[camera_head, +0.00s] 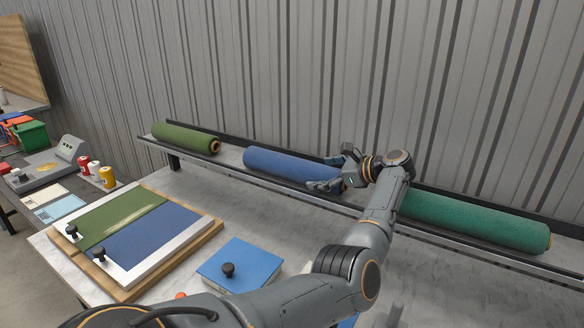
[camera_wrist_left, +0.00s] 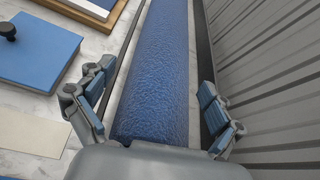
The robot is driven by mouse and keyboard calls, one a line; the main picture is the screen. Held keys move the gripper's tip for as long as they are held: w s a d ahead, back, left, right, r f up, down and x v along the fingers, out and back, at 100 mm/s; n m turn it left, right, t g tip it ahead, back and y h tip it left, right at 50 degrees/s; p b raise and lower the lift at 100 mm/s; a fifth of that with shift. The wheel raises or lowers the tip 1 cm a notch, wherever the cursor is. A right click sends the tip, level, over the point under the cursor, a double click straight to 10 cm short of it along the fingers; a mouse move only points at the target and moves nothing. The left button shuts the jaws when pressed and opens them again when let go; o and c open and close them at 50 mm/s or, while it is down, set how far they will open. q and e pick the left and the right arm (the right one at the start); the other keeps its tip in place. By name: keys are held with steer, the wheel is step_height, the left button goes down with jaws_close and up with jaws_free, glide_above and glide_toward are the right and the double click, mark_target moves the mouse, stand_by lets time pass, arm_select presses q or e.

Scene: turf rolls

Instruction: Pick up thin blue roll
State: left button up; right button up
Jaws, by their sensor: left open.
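The blue roll (camera_head: 282,163) lies lengthwise on the long rack against the wall, between a green roll and a teal roll. My left gripper (camera_head: 326,173) is open at the right end of the blue roll, with its fingers on either side of it. In the left wrist view the blue roll (camera_wrist_left: 158,65) runs away from the palm between the spread fingers (camera_wrist_left: 155,104). Gaps show between the fingers and the roll. The roll's near end is hidden by the gripper. My right gripper does not show.
The green roll (camera_head: 186,138) lies left and the teal roll (camera_head: 470,221) right on the same rack (camera_head: 232,170). A framed green and blue board (camera_head: 200,232) and a blue block with a black knob (camera_head: 240,262) sit on the table. The corrugated wall (camera_head: 300,70) stands close behind.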

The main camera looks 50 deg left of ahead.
arm_select(q)
steer(key=shift+r, duration=0.1)
steer(key=c, duration=1.6)
